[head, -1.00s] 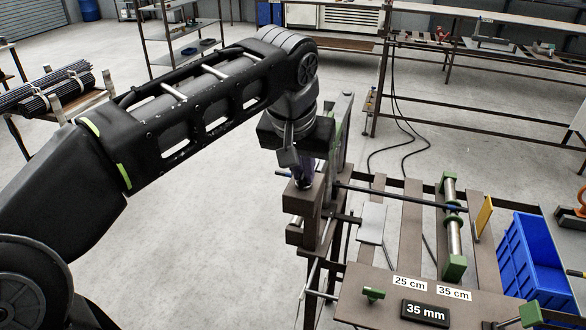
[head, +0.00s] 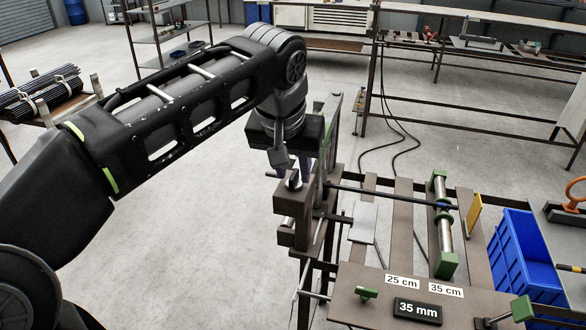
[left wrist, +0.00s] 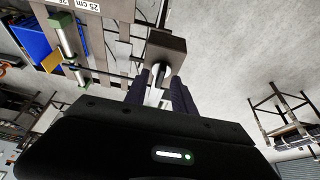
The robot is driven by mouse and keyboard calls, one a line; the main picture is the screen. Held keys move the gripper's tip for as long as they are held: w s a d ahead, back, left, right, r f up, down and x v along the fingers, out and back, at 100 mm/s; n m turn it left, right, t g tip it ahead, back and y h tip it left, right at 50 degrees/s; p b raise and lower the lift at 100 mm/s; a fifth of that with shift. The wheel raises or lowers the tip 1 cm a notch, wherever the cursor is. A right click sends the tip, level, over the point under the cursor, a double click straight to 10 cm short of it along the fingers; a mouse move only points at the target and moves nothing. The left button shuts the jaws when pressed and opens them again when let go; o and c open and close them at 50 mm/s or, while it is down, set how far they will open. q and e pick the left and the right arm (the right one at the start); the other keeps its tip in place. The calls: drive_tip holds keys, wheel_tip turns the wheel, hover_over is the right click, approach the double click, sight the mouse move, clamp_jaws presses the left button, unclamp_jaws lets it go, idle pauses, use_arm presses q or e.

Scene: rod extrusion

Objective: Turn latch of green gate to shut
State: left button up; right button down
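The green gate (head: 330,128) shows only as a narrow upright green strip behind my left wrist, at the left end of the rod machine. Its latch cannot be made out clearly. My left gripper (head: 290,172) points down at brown metal blocks (head: 293,236) on that end of the machine. In the left wrist view its two dark purple fingers (left wrist: 161,90) stand apart, one on each side of a silver bar (left wrist: 155,88), close to a brown block (left wrist: 166,45). I cannot see whether the fingers touch the bar. My right gripper is not in view.
A dark rod (head: 385,196) runs right from the blocks towards a roller with green ends (head: 444,225). A plate (head: 352,300) with size labels is at the front, with a blue crate (head: 525,262) to the right. The floor left of the machine is clear.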

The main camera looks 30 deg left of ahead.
use_arm(q)
drive_tip(key=shift+v, duration=1.15)
drive_tip(key=p+v, duration=0.4)
drive_tip(key=v, duration=0.1)
drive_tip(key=shift+s+d, duration=0.1)
